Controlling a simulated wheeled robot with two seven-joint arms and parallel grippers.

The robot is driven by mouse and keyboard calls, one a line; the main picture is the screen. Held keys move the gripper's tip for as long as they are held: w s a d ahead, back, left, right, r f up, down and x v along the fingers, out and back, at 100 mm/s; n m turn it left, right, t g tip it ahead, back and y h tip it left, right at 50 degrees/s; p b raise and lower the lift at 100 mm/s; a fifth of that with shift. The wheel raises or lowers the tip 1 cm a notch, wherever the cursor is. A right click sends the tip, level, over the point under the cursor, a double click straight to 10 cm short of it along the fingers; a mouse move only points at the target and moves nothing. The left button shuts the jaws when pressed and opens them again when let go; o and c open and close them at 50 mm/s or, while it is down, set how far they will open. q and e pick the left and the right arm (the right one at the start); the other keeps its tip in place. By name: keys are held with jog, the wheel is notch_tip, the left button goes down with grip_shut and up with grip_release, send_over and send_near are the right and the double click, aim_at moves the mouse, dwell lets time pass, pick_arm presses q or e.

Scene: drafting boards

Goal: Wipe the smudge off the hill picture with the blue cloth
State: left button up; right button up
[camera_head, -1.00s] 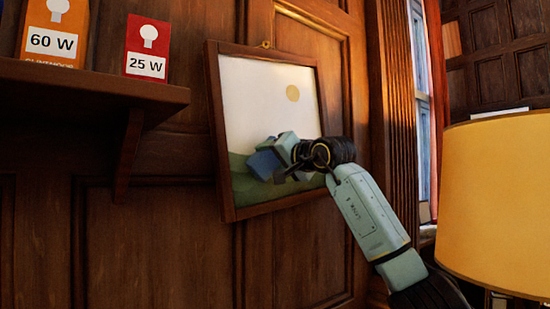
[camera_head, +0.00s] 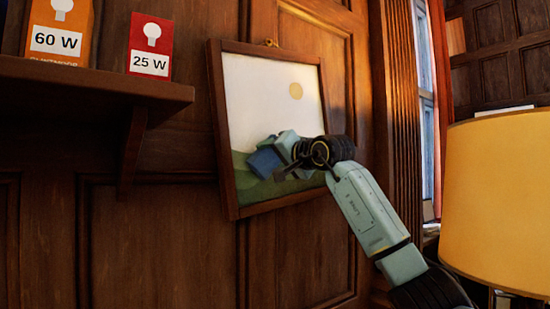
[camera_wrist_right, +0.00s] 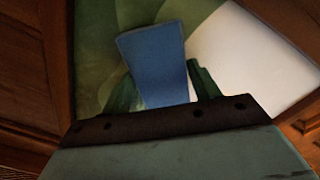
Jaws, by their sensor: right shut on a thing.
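The hill picture (camera_head: 262,97) hangs in a brown wooden frame on the panelled wall, with green hills, a pale sky and a yellow sun. My right gripper (camera_head: 277,161) is in front of its lower middle. It is shut on the blue cloth (camera_head: 264,163), which is at the hills; I cannot tell whether it touches the surface. In the right wrist view the blue cloth (camera_wrist_right: 155,62) stands out between the two fingers of my right gripper (camera_wrist_right: 158,88), against the green and white of the picture (camera_wrist_right: 230,45). I see no smudge; the cloth and gripper hide part of the picture. My left gripper is not in view.
A wooden shelf (camera_head: 95,88) juts out at the upper left, holding an orange 60 W box (camera_head: 59,30) and a red 25 W box (camera_head: 150,46). A yellow lampshade (camera_head: 500,200) stands at the right, near my right arm. A window (camera_head: 424,110) is behind it.

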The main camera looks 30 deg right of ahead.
jog(key=shift+w+a, duration=0.1)
jog(key=shift+w, duration=0.35)
jog(key=w+d+r, duration=0.1)
jog(key=d+r, duration=0.1)
jog(key=d, duration=1.2)
jog(key=shift+d, duration=0.15)
dwell(0.9)
